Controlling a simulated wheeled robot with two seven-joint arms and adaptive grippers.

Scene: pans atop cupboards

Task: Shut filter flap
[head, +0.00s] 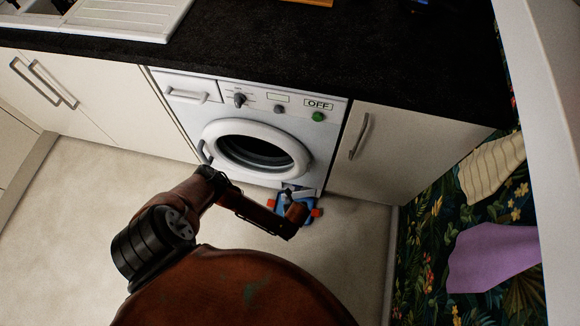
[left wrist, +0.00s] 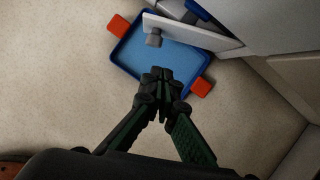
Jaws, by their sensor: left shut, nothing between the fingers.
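The filter flap (left wrist: 195,35) is a white panel with a small grey latch (left wrist: 154,39), in the left wrist view. It stands open, swung out from the machine's lower front over a shallow blue tray (left wrist: 124,51). My left gripper (left wrist: 160,74) is shut and empty over the tray's near edge, with a visible gap between its tips and the flap in the picture. In the head view the flap and fingers are small and mostly hidden by my left arm. The washing machine (head: 190,112) has its round door (head: 212,132) closed. My right gripper is not in view.
The tray lies on pale floor (head: 90,220) and has orange handles (left wrist: 98,38). A white cupboard (head: 390,150) stands right of the machine and another cupboard (head: 120,110) left. A dark worktop (head: 380,65) runs above. The floor left of the tray is clear.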

